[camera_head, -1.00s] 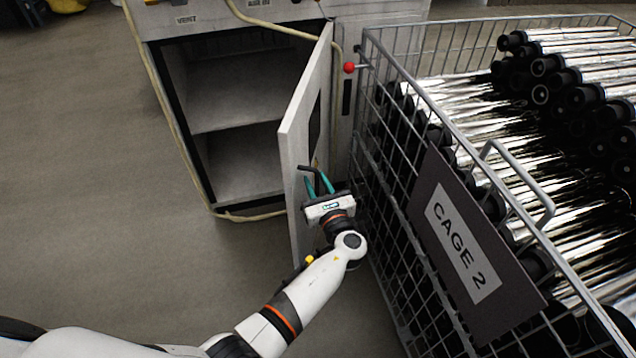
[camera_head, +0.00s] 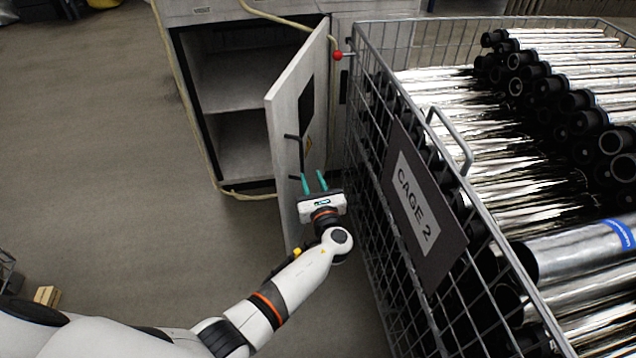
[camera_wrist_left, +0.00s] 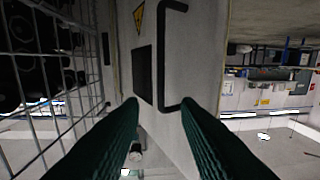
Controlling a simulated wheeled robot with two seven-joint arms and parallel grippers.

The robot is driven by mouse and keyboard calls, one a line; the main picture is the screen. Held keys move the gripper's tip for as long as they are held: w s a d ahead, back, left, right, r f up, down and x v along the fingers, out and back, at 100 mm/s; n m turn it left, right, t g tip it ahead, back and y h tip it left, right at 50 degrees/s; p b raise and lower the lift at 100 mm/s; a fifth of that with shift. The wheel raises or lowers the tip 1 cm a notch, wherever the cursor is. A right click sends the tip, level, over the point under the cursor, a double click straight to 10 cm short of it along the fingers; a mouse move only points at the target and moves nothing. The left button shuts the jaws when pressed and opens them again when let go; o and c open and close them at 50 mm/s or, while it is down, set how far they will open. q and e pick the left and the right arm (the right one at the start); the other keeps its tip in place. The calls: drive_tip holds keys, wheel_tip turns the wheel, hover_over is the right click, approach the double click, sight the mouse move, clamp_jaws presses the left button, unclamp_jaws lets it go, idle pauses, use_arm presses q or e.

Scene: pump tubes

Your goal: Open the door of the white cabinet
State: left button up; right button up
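The white cabinet (camera_head: 232,14) stands at the back with its dark interior and shelves exposed. Its door (camera_head: 283,122) is swung well out towards me, hinged at the right. A black bar handle (camera_head: 301,158) is on the door's right-hand face. My left gripper (camera_head: 314,183) is beside that face, just below the handle in the picture. Its two green fingers are apart with nothing between them. In the left wrist view, the handle (camera_wrist_left: 163,62) lies ahead, beyond the open fingertips (camera_wrist_left: 160,106). My right gripper is out of view.
A wire cage (camera_head: 372,190) labelled CAGE 2, full of silvery tubes with black ends, stands close on the right of the gripper and door. A yellow hose (camera_head: 181,110) runs along the cabinet. The floor at left is mostly clear.

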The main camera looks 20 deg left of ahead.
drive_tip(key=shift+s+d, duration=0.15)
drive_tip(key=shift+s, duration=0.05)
